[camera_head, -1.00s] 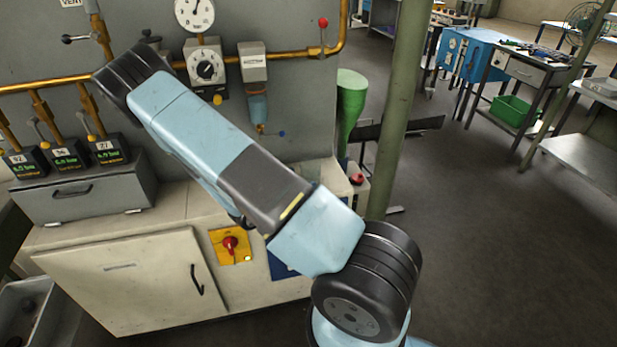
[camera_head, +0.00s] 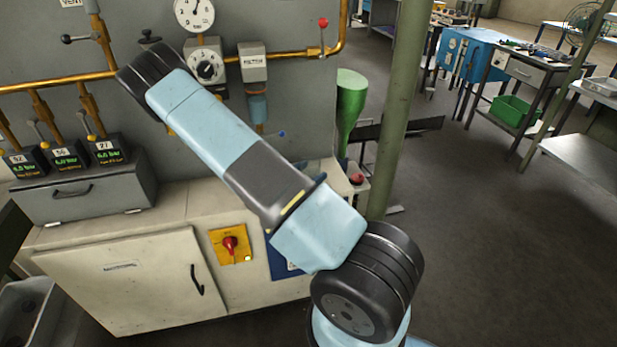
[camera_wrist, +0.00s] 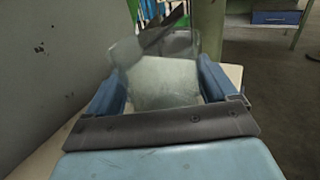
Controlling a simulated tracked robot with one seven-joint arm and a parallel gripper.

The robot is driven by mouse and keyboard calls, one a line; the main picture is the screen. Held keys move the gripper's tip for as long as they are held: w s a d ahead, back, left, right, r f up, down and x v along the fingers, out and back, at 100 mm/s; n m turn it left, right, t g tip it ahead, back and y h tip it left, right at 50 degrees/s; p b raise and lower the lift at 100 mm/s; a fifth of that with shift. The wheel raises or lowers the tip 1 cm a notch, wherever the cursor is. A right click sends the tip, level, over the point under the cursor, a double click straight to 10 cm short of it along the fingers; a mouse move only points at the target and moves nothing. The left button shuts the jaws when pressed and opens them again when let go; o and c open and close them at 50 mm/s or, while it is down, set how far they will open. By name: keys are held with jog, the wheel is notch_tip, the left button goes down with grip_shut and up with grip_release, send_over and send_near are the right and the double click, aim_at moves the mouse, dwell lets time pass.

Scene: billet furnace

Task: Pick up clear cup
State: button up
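In the wrist view a clear cup (camera_wrist: 163,78) stands between the two blue fingers of my gripper (camera_wrist: 160,72). The cup is see-through and slightly frosted, with its upper part reaching past the fingertips. The fingers are spread wide, one on each side. Thin strips of pale surface show between the cup and the lower parts of the fingers; contact at the tips is not clear.
A grey panel (camera_head: 300,90) with gauges and brass pipes (camera_head: 290,55) stands behind my arm. A pale cabinet (camera_head: 120,285) is below, with a grey box (camera_head: 85,195) on top. A green post (camera_head: 397,110) and a green funnel (camera_head: 350,100) are to the right. Open floor lies further right.

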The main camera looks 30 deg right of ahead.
jog(key=c, duration=0.8)
jog(key=shift+r, duration=0.15)
